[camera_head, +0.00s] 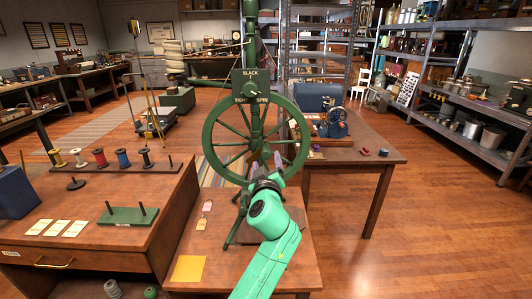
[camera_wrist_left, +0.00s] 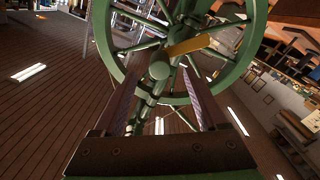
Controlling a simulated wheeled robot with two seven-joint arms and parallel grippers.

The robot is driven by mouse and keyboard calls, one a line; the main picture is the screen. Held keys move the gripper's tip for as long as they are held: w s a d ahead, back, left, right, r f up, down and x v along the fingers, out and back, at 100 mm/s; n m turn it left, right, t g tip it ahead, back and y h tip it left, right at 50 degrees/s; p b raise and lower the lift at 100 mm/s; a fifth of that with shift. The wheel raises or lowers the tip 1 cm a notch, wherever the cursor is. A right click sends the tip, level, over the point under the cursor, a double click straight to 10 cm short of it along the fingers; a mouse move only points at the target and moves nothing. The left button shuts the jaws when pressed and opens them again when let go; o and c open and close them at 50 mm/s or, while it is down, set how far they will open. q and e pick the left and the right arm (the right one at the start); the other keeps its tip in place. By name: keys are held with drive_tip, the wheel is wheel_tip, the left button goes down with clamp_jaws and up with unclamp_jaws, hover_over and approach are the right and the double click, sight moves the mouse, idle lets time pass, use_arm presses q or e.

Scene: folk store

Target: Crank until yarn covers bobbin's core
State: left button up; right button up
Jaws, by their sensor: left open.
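A green spinning wheel (camera_head: 209,137) stands on the wooden bench, with a large spoked rim. Above it is a dark green head plate (camera_head: 250,86) lettered SLACK and SPIN, with a light pointer. My left gripper (camera_head: 268,168) is at the lower middle of the wheel, on the near side. In the left wrist view its two fingers are open and apart. A round green hub (camera_wrist_left: 160,69) and a yellowish bar (camera_wrist_left: 188,45) show between and beyond the fingertips. I cannot tell whether they touch. I cannot make out the wheel's bobbin or its yarn. My right gripper is out of view.
A rack with several coloured spools (camera_head: 123,158) stands on the left bench, beside a small green two-peg stand (camera_head: 128,215) and pale cards (camera_head: 56,228). A yellow sheet (camera_head: 188,268) lies on the near bench. A blue machine (camera_head: 333,123) sits on the right table.

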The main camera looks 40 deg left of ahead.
sight(266, 156)
use_arm(q)
drive_tip(key=x, duration=0.5)
drive_tip(key=shift+w+a+f, duration=0.1)
drive_tip(key=shift+w+a, duration=0.1)
drive_tip(key=shift+w, duration=0.1)
drive_tip(key=c, duration=1.1)
drive_tip(key=shift+o, duration=0.2)
clamp_jaws()
